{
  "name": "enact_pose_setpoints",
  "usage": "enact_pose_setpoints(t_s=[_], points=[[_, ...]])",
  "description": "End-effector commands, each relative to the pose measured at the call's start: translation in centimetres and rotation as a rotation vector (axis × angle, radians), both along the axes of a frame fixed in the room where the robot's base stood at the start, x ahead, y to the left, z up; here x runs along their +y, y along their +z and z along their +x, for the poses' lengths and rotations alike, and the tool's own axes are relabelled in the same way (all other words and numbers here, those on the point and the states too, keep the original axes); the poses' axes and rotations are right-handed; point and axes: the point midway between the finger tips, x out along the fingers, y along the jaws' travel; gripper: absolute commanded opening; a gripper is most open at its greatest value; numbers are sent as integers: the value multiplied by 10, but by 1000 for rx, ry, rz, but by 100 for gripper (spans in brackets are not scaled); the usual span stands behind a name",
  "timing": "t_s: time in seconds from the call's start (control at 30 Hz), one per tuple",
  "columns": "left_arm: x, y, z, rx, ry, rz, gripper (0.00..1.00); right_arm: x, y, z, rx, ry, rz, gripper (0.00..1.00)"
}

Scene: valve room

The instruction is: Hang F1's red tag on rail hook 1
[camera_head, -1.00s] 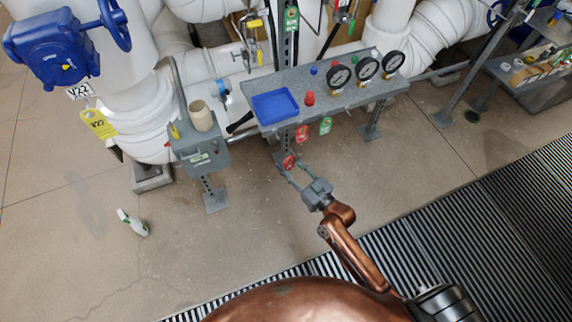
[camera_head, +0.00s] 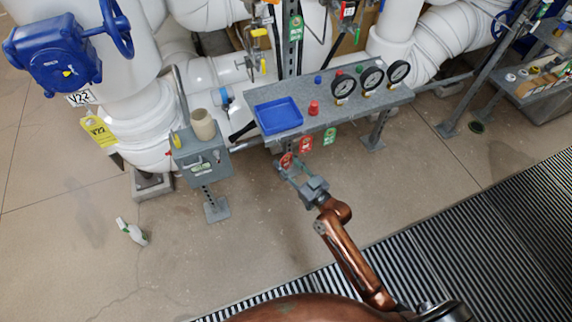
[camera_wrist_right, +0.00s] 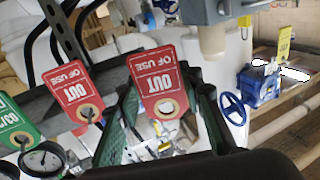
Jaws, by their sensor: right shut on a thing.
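My right gripper (camera_head: 288,168) is shut on a red tag (camera_head: 286,159), just in front of and below the front edge of the grey shelf. In the right wrist view this red tag (camera_wrist_right: 160,82), with "OUT OF USE" upside down, shows between the two green-grey fingers (camera_wrist_right: 160,115). A second red tag (camera_head: 306,144) hangs at the shelf's front, right of the held one; it also shows in the wrist view (camera_wrist_right: 77,94). A green tag (camera_head: 329,136) hangs further right. The rail hooks are too small to make out. My left gripper is not in view.
The grey shelf (camera_head: 350,112) carries a blue tray (camera_head: 278,115), a red knob (camera_head: 313,108) and several gauges (camera_head: 371,78). A grey box stand (camera_head: 203,168) with a beige cup (camera_head: 202,124) stands to the left.

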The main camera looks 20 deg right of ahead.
Motion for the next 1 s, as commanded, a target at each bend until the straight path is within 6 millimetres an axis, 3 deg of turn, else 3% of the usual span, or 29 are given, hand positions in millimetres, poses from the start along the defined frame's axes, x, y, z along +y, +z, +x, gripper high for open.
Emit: enact_pose_setpoints(t_s=[1.0], points=[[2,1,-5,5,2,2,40,1,3,12,0,1,-1,25]])
